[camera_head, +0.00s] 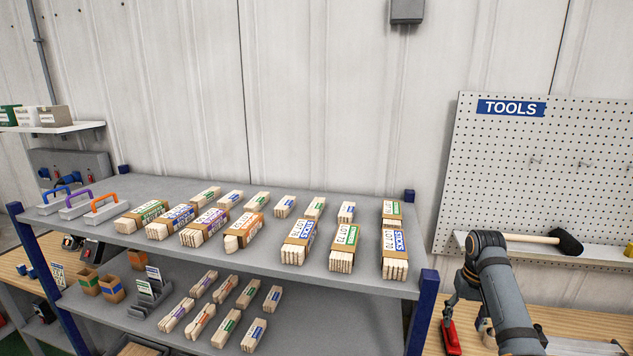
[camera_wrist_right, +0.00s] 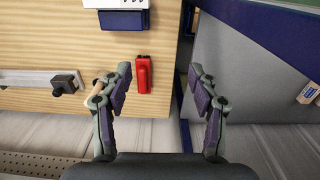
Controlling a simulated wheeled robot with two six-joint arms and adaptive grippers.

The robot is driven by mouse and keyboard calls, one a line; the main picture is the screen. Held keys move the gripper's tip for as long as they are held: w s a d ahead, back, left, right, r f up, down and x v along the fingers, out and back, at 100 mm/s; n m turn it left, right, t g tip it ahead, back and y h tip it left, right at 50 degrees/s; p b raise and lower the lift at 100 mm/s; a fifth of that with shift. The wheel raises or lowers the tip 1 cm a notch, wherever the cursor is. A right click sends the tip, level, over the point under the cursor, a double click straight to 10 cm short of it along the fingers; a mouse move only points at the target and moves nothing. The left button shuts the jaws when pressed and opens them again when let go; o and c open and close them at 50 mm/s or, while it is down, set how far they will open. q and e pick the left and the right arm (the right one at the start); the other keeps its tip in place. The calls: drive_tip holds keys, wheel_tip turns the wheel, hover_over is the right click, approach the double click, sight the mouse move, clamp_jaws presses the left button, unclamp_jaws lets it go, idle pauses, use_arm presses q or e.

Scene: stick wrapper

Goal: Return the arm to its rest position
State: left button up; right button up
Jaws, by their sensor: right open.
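My right arm (camera_head: 500,290) stands at the right of the head view, beside the right end of the shelf, over a wooden bench. Its gripper is small and partly hidden there. In the right wrist view my right gripper (camera_wrist_right: 158,88) is open, with its two fingers wide apart and nothing between them. It points down over the bench edge and the gap beside the shelf. A red object (camera_wrist_right: 143,73) lies on the bench near the left finger; a red object (camera_head: 450,338) also shows below the arm in the head view. My left gripper is not in view.
The grey shelf (camera_head: 258,183) holds several wrapped stick bundles, with more on the lower level. Its blue corner post (camera_head: 421,312) stands close to my right arm. Behind the arm hangs a pegboard (camera_head: 560,150), with a black-headed mallet (camera_head: 567,241) on its ledge.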

drive_tip(key=s+a+f+n+t+h, duration=0.15)
drive_tip(key=s+a+f, duration=0.35)
drive_tip(key=s+f, duration=0.5)
drive_tip(key=s+a+f+n+t, duration=0.1)
drive_tip(key=s+a, duration=0.3)
drive_tip(key=s, duration=0.5)
drive_tip(key=s+a+f+n+t, duration=0.1)
drive_tip(key=s+a, duration=0.2)
drive_tip(key=s, duration=0.5)
wheel_tip(320, 180, down, 33)
drive_tip(key=s+d+g+b, duration=0.1)
drive_tip(key=s+d+b, duration=0.2)
drive_tip(key=b, duration=0.4)
use_arm(q)
wheel_tip(320, 180, down, 12)
drive_tip(key=w+d+b, duration=0.1)
drive_tip(key=w+b, duration=0.1)
drive_tip(key=b, duration=0.2)
drive_tip(key=shift+r+b, duration=0.15)
drive_tip(key=shift+b, duration=0.2)
use_arm(e)
drive_tip(key=s+f+g, duration=0.1)
drive_tip(key=s+f, duration=1.7)
drive_tip(key=f, duration=0.3)
drive_tip(key=shift+d+y, duration=0.4)
drive_tip(key=shift+y, duration=0.05)
